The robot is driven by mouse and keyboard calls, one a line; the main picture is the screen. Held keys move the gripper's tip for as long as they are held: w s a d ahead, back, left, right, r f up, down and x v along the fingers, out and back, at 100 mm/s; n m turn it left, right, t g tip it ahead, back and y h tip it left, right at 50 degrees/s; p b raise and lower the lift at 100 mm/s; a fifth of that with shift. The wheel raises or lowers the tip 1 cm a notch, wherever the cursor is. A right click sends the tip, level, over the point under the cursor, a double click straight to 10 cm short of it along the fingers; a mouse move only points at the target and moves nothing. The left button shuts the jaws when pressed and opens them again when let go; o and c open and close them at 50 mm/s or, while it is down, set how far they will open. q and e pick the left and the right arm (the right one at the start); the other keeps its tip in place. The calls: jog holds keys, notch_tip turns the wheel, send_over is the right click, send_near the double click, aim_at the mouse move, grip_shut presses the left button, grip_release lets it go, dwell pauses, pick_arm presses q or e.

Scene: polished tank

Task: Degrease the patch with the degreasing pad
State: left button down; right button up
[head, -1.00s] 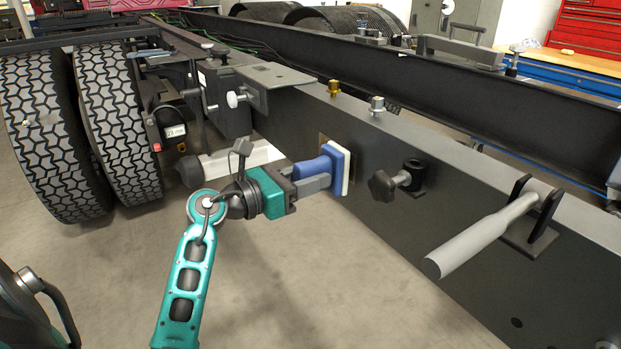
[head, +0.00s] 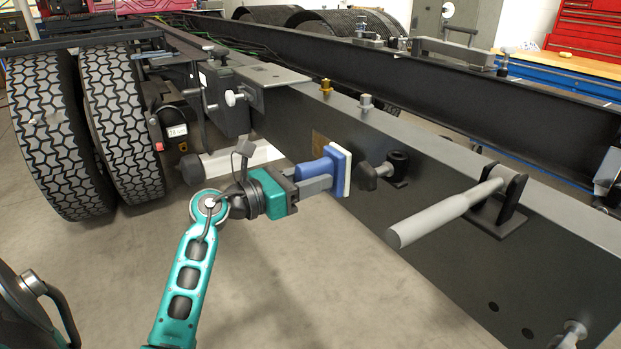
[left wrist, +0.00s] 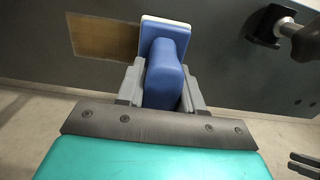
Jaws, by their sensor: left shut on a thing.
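The degreasing pad has a blue handle and backing with a white face (head: 346,172). My left gripper (head: 312,178) is shut on its handle and holds it beside the dark frame rail. The patch is a brownish rectangle (head: 320,142) on the rail's side face, partly hidden behind the pad in the head view. In the left wrist view the patch (left wrist: 98,38) lies left of the pad (left wrist: 165,68), whose edge overlaps its right end. I cannot tell whether the white face touches the rail.
A dark clamp knob (head: 372,176) sticks out of the rail just right of the pad. Further right a grey cylindrical handle (head: 445,213) juts out. A pale cylinder (head: 240,160) lies behind my left gripper. Truck tyres (head: 120,125) stand at the left. The floor below is clear.

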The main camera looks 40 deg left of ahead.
pick_arm(q)
jog(key=shift+w+d, duration=0.25)
jog(key=shift+w, duration=0.35)
jog(key=shift+w+d, duration=0.1)
jog(key=shift+w, duration=0.1)
jog(key=w+a, duration=0.3)
jog(key=a, duration=1.1)
jog(key=shift+w, duration=0.4)
dwell(0.5)
dwell(0.5)
jog(key=c, duration=1.3)
grip_release()
grip_shut()
